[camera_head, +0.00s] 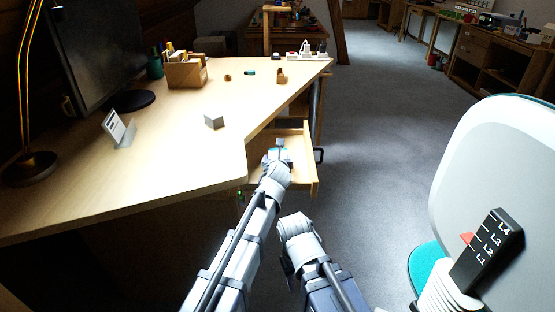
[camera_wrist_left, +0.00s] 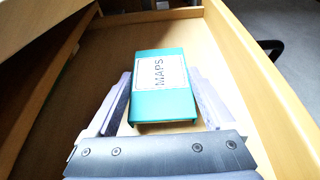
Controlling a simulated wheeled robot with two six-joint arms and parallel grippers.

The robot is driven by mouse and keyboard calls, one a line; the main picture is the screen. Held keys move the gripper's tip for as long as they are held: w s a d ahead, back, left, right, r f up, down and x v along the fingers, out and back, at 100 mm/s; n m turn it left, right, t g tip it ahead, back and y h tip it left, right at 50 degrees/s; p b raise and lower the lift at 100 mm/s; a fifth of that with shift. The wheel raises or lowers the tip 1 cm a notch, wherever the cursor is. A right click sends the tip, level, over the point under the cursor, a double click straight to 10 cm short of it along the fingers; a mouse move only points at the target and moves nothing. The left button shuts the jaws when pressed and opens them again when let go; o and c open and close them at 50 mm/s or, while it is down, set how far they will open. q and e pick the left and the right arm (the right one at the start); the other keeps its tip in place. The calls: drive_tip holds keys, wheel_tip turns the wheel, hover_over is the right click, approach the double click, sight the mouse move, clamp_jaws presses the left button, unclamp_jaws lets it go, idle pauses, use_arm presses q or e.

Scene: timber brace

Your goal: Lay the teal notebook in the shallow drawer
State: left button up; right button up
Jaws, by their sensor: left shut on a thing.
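The teal notebook (camera_wrist_left: 164,82), with a white label reading MAPS, is inside the open shallow drawer (camera_wrist_left: 262,75) in the left wrist view. My left gripper (camera_wrist_left: 160,110) is shut on it, one finger along each side. Whether the notebook touches the drawer floor I cannot tell. In the head view the drawer (camera_head: 304,168) is pulled out under the desk's right edge, and my left gripper (camera_head: 278,155) reaches into it, mostly covering the notebook. My right gripper (camera_head: 288,264) hangs low beside the left arm, outside the drawer; its fingers are not clear.
The desk (camera_head: 185,140) overhangs the drawer's left side and carries a grey block (camera_head: 214,121), a wooden organiser (camera_head: 187,72) and a monitor (camera_head: 90,50). A pale chair (camera_head: 490,170) stands at the right. The carpet (camera_head: 375,120) between is clear.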

use_arm(q)
drive_tip(key=shift+f+b, duration=0.45)
drive_tip(key=shift+f, duration=0.05)
drive_tip(key=o, duration=1.1)
drive_tip(key=p+v, duration=0.3)
drive_tip(key=v, duration=0.4)
drive_tip(key=shift+s+r, duration=0.2)
drive_tip(key=shift+s, duration=0.1)
